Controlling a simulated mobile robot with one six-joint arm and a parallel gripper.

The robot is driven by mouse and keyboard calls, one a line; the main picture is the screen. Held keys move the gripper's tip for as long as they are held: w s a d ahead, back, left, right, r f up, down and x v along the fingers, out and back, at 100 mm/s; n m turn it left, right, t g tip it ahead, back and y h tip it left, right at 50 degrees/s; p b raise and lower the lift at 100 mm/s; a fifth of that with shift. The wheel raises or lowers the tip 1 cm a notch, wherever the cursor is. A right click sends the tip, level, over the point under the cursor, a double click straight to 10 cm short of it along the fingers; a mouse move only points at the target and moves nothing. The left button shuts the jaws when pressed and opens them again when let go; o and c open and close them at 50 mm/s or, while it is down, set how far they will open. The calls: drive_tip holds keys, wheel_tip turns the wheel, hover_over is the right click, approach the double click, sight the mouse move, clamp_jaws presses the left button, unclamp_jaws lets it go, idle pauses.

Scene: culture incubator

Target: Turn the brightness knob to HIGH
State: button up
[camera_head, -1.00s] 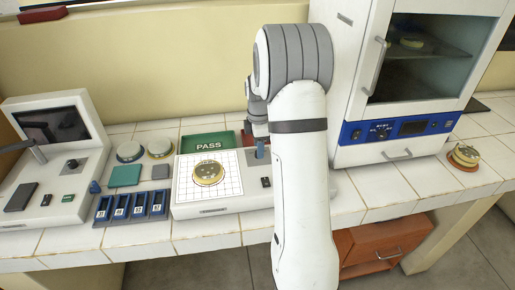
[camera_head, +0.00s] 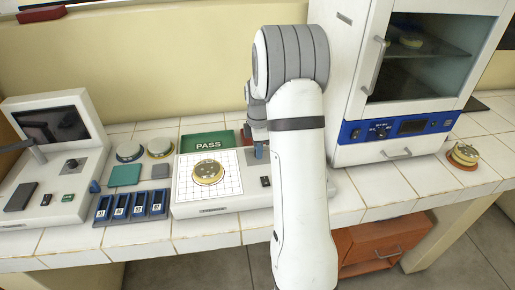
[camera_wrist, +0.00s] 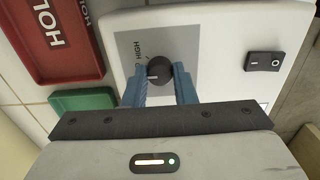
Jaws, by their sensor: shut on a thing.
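The brightness knob (camera_wrist: 160,72) is a round black dial with a white pointer mark on a grey label panel (camera_wrist: 127,42) of a white box. The word HIGH shows beside it, and other lettering is partly hidden. The white pointer mark lies on the knob's left half in the wrist view. My gripper (camera_wrist: 159,80) has its blue fingers on both sides of the knob, shut on it. In the head view my gripper (camera_head: 261,152) is at the right of the white box (camera_head: 235,204), and the knob is hidden there.
A rocker switch (camera_wrist: 264,62) is right of the knob. A red tray (camera_wrist: 62,70) and a green tray (camera_wrist: 82,101) lie beside the box. A gold-lidded dish (camera_head: 208,172) sits on the box's grid. The incubator (camera_head: 350,100) stands right of my arm.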

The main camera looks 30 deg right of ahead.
drive_tip(key=shift+m, duration=0.3)
drive_tip(key=m+b, duration=0.1)
drive_tip(key=m, duration=0.2)
drive_tip(key=shift+m, duration=0.3)
drive_tip(key=shift+w+r+m+b, duration=0.1)
drive_tip(key=shift+m+b, duration=0.35)
drive_tip(key=shift+m, duration=1.85)
drive_tip(key=o, duration=1)
